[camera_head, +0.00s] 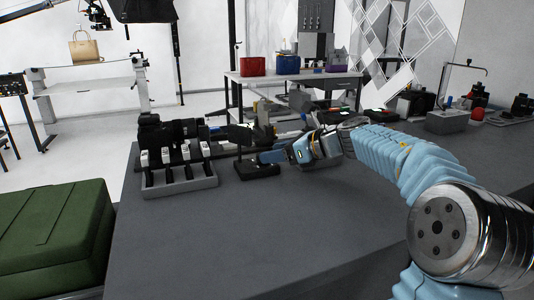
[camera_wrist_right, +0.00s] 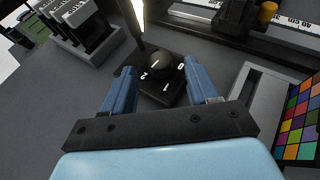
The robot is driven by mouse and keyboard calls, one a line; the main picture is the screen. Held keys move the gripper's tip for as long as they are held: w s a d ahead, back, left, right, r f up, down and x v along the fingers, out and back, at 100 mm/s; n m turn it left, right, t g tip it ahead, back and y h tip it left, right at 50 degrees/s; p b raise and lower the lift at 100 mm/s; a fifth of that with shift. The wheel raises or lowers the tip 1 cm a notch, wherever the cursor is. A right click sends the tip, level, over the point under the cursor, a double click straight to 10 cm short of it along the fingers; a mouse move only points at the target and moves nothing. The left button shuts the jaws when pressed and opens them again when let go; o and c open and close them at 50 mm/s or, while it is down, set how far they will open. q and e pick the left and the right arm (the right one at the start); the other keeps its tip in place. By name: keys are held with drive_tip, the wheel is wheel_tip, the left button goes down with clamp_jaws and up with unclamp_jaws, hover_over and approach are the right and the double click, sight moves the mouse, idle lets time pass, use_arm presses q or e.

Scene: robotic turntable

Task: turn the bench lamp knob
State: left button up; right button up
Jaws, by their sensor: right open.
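The lamp knob (camera_wrist_right: 161,64) is a round black dial with a white pointer line. It sits on a small black base (camera_wrist_right: 160,91) marked with white digits, 0, 1 and 2 among them. In the head view the dark base (camera_head: 257,172) stands on the grey bench, and the knob is mostly hidden by my gripper. My right gripper (camera_wrist_right: 157,76) is open, with one blue finger to each side of the knob and base. It also shows in the head view (camera_head: 268,157), reaching in from the right. I cannot tell whether a finger touches the knob. My left gripper is not in view.
A grey rack (camera_head: 180,184) with several upright black-and-white pieces stands left of the base. A ruler-marked rail (camera_wrist_right: 258,30) lies behind, and a colour chart (camera_wrist_right: 300,120) at right. A green case (camera_head: 55,235) is at far left. The front bench is clear.

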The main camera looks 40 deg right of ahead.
drive_tip(key=shift+x, duration=1.55)
drive_tip(key=shift+c, duration=0.4)
drive_tip(key=c, duration=1)
